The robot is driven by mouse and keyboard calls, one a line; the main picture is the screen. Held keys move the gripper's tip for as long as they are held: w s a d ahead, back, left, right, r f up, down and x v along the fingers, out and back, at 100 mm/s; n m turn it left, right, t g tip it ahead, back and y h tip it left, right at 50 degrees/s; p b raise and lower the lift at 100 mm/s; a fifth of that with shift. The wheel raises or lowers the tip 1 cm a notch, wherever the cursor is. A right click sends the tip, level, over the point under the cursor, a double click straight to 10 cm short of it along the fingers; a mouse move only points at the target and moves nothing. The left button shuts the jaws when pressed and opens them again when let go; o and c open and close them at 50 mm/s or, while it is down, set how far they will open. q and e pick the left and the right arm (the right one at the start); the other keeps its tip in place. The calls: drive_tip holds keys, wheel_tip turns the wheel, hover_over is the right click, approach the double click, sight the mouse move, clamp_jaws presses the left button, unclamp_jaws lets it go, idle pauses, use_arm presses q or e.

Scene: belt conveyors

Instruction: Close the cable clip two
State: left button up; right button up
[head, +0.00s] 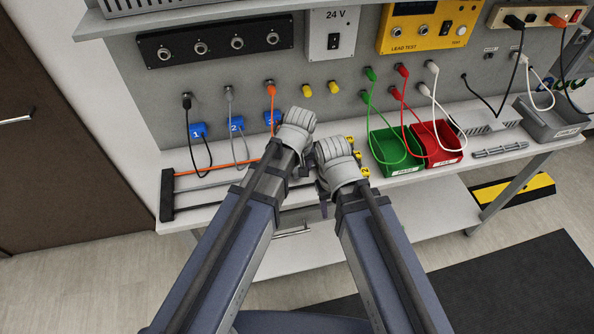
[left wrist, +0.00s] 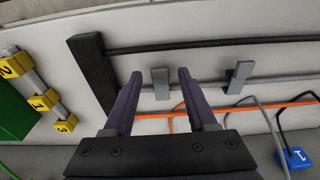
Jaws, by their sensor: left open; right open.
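Two grey clips stand up from the thin grey rail in the left wrist view: a middle clip (left wrist: 161,86) and a right clip (left wrist: 238,76). I see no numbers on them, and cannot tell which is clip two. My left gripper (left wrist: 160,75) is open and empty, its dark fingers either side of the middle clip in the picture; I cannot tell the distance. In the head view my left gripper (head: 297,130) hides the clips.
A black end block (head: 167,195) holds the rails at the left. Blue tags (head: 197,130) hang on cables at the panel. Yellow numbered blocks (head: 357,155) lie right of my right gripper. A green bin (head: 397,166) and a red bin (head: 436,158) stand farther right.

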use_arm(q)
wheel_tip(320, 180, up, 8)
drive_tip(key=s+p, duration=0.1)
drive_tip(key=p, duration=0.6)
drive_tip(key=shift+d+f+p, duration=0.15)
drive_tip(key=shift+p, duration=0.15)
drive_tip(key=s+a+f+m+g+y+b, duration=0.1)
drive_tip(key=s+f+m+b, duration=0.1)
drive_tip(key=s+m, duration=0.5)
drive_tip(key=s, duration=0.3)
drive_tip(key=shift+s+a+f+g+b, duration=0.25)
drive_tip(key=shift+a+f+g+b, duration=0.1)
drive_tip(key=shift+f+g, duration=0.05)
